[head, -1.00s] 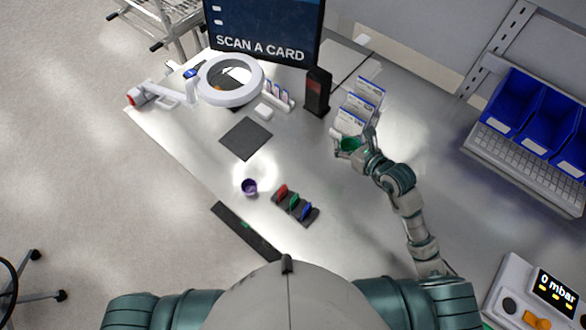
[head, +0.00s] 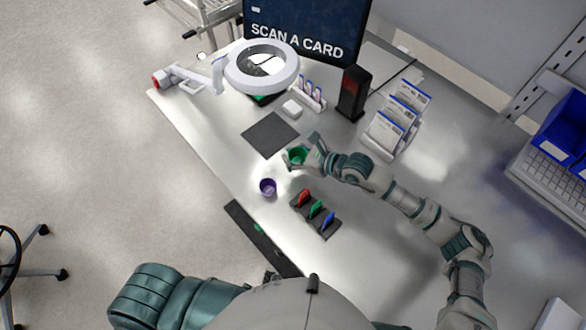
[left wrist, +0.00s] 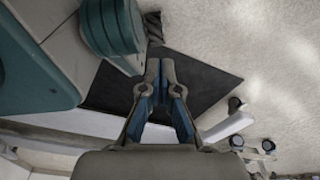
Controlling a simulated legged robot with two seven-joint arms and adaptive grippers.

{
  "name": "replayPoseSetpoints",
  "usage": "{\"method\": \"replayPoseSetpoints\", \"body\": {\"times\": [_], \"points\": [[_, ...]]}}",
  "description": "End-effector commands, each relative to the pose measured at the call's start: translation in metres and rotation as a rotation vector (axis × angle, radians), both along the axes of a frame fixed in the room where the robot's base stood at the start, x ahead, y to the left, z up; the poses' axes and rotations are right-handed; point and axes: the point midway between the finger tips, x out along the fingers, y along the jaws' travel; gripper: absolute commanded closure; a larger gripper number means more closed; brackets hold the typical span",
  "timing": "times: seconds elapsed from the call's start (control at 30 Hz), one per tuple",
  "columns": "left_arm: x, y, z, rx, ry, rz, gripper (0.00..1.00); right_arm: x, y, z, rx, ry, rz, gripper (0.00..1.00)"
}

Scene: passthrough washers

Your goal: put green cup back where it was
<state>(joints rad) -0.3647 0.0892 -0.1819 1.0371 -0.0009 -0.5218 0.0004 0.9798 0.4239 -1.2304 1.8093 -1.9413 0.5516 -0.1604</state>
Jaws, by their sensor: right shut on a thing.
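The green cup (head: 297,156) is in my right gripper (head: 303,154) in the head view. The gripper is shut on it, with its fingers at the cup's sides. The cup is over the table, just below the dark square mat (head: 270,135) in the picture and above right of the purple cup (head: 268,187). I cannot tell whether the green cup touches the table. My left gripper (left wrist: 159,70) shows in the left wrist view with its fingertips together and nothing between them.
A dark holder with red, green and blue cards (head: 316,214) lies to the lower right of the purple cup. A ring magnifier (head: 233,78), a black box (head: 352,93) and a white rack (head: 391,131) stand farther back. The table's left edge runs close by.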

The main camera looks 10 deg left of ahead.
Motion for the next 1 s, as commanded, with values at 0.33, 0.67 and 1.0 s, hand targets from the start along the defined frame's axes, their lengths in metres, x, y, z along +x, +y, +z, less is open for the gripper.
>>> {"method": "replayPoseSetpoints", "body": {"times": [0.33, 0.67, 1.0], "points": [[0.009, -0.002, 0.003, -0.001, -0.004, 0.001, 1.0, 0.0, -0.001, -0.042, -0.001, 0.0, -0.002, 1.0], [0.017, -0.003, 0.009, -0.002, -0.007, 0.003, 1.0, 0.0, 0.0, -0.064, 0.001, -0.001, -0.001, 1.0], [0.022, -0.004, 0.011, -0.003, -0.011, 0.003, 1.0, 0.0, 0.0, -0.066, 0.0, 0.0, -0.001, 0.19]]}}
